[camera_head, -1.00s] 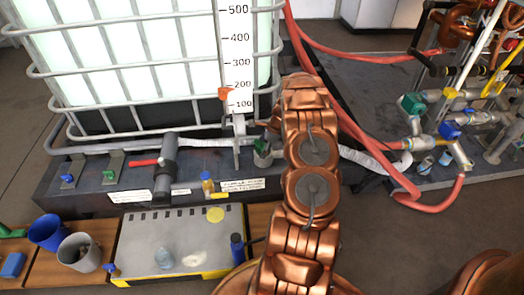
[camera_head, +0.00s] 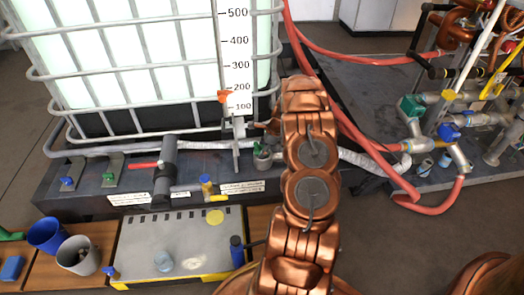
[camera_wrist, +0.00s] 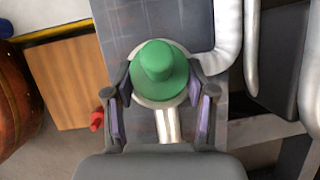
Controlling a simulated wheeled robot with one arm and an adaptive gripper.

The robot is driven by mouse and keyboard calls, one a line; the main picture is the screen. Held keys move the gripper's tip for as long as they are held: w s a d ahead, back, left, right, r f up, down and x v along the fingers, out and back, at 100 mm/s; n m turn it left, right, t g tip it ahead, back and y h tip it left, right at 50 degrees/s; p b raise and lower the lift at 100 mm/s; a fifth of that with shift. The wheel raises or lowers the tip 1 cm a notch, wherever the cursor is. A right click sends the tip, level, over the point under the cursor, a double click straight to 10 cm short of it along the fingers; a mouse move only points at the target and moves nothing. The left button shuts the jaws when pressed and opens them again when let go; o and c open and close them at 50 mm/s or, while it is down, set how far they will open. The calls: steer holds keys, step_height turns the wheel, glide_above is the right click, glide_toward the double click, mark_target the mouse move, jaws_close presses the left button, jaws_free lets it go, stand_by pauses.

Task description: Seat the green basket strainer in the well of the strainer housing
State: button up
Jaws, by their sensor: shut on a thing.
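The green basket strainer (camera_wrist: 160,72) has a round top with a raised knob and sits between my fingers in the wrist view. My gripper (camera_wrist: 160,92) is shut on it, one finger at each side. The pale grey rim of the strainer housing (camera_wrist: 151,102) shows around and beneath the green part. In the head view the housing (camera_head: 263,161) is a small grey cylinder on the dark ledge, with a bit of green (camera_head: 257,148) at its top. The well is hidden, and I cannot tell how deep the strainer sits. My arm hides much of the gripper there.
A caged white tank (camera_head: 130,60) stands behind the ledge. A grey pipe (camera_wrist: 228,40) runs close to the housing on the right in the wrist view. Red hoses (camera_head: 340,115) lie to the right. A blue cup (camera_head: 46,235) and grey cup (camera_head: 78,256) stand at left.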

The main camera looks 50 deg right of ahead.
mark_target(260, 146)
step_height(260, 146, up, 4)
steer(key=shift+w+f+p, duration=0.1)
steer(key=shift+f+p, duration=0.15)
steer(key=shift+p, duration=0.5)
steer(key=shift+s+a+r, duration=0.1)
steer(key=shift+s+r, duration=0.1)
steer(key=shift+s, duration=0.05)
steer(key=shift+s+a+f, duration=0.1)
steer(key=shift+s+a, duration=0.2)
steer(key=shift+s, duration=0.1)
steer(key=s+a+r+p, duration=0.1)
steer(key=s+a+p, duration=0.1)
steer(key=s+a, duration=0.7)
steer(key=shift+s+a+r+p, duration=0.15)
steer(key=shift+s+a+p, duration=0.2)
steer(key=shift+s, duration=0.7)
steer(key=shift+d, duration=0.1)
steer(key=w+d+b, duration=0.1)
steer(key=w+d, duration=0.2)
steer(key=w, duration=0.1)
steer(key=w+d+f+b, duration=0.1)
steer(key=w+d, duration=0.3)
steer(key=w+d+b, duration=0.1)
steer(key=w+d, duration=0.2)
steer(key=w, duration=0.1)
steer(key=shift+d+f, duration=0.2)
steer(key=shift+f, duration=0.1)
steer(key=shift+f+b, duration=0.4)
steer(key=shift+f, duration=1.15)
steer(key=o, duration=1.2)
